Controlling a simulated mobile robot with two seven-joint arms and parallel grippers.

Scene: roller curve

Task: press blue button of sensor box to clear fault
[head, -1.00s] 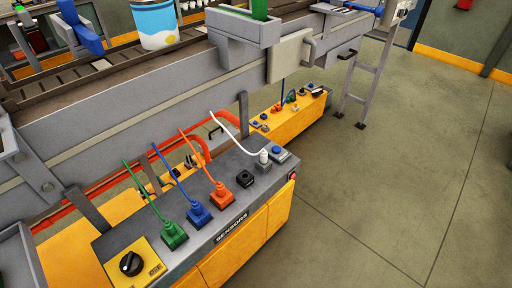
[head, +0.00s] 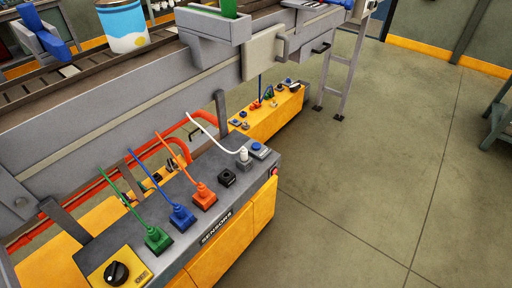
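The sensor box (head: 222,228) is a yellow cabinet with a dark grey top labelled SENSORS, at the lower middle of the head view. A blue button (head: 257,147) sits on a small grey housing at the top's far right corner, beside a white plug (head: 243,154) with a white cable. Green (head: 157,238), blue (head: 183,217) and orange (head: 203,196) plugs stand in a row on the top. A black socket (head: 227,177) sits between the orange and white plugs. A black rotary knob (head: 116,272) is on a yellow plate at the near left. Neither gripper is in view.
A conveyor (head: 110,105) runs behind the box and carries a blue and white can (head: 123,26). A second yellow box (head: 270,112) with small controls stands beyond. A red button (head: 274,171) is on the sensor box's right end. The floor at right is clear up to a green-grey stand (head: 497,125).

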